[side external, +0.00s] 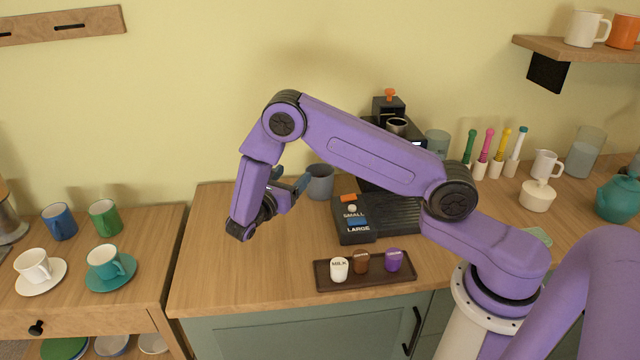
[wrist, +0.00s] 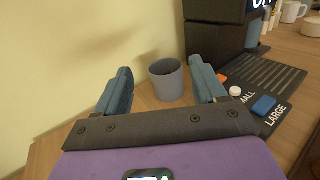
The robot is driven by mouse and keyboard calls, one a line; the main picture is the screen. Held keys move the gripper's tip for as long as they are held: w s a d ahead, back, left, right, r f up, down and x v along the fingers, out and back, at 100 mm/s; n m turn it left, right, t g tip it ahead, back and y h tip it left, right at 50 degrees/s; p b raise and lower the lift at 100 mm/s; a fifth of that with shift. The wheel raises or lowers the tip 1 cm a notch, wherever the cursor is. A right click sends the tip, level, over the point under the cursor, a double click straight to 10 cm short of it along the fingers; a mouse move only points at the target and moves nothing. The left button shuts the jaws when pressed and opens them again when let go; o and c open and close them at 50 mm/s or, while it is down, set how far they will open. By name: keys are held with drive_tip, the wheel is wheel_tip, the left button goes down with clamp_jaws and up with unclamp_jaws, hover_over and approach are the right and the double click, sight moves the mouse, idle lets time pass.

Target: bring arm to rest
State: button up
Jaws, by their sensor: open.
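My purple arm is raised and bent over the wooden counter (side external: 240,270). My gripper (side external: 287,180) is open in the side view, above the counter and left of the coffee machine. In the wrist view, the two blue fingers of my gripper (wrist: 160,92) stand wide apart with nothing held between them. A grey-blue mug (wrist: 166,80) stands upright on the counter beyond the fingertips and appears between them. In the side view the mug (side external: 320,182) stands just behind my gripper, left of the machine, partly covered by it.
The black coffee machine (side external: 378,222) has SMALL and LARGE buttons. A dark tray (side external: 366,284) with three labelled capsules lies at the counter's front. Cups on saucers stand on the left cabinet (side external: 70,300). A teapot (side external: 618,198) and a shelf (side external: 590,50) are at right.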

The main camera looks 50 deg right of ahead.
drive_tip(key=shift+a, duration=0.35)
drive_tip(key=s+a+r+m+g+y, duration=0.1)
drive_tip(key=s+a+r+m+y, duration=0.1)
drive_tip(key=s+y, duration=0.4)
drive_tip(key=s+a+r+m+g+y, duration=0.1)
drive_tip(key=s+a+r+m+y, duration=0.2)
drive_tip(key=s, duration=1.4)
drive_tip(key=s+a+r+m+g+y, duration=0.1)
drive_tip(key=s+a+r+m+y, duration=0.1)
drive_tip(key=s+y, duration=0.7)
drive_tip(key=shift+s+a+r+m, duration=0.3)
drive_tip(key=shift+s+a+r, duration=0.25)
drive_tip(key=shift+s+r, duration=0.5)
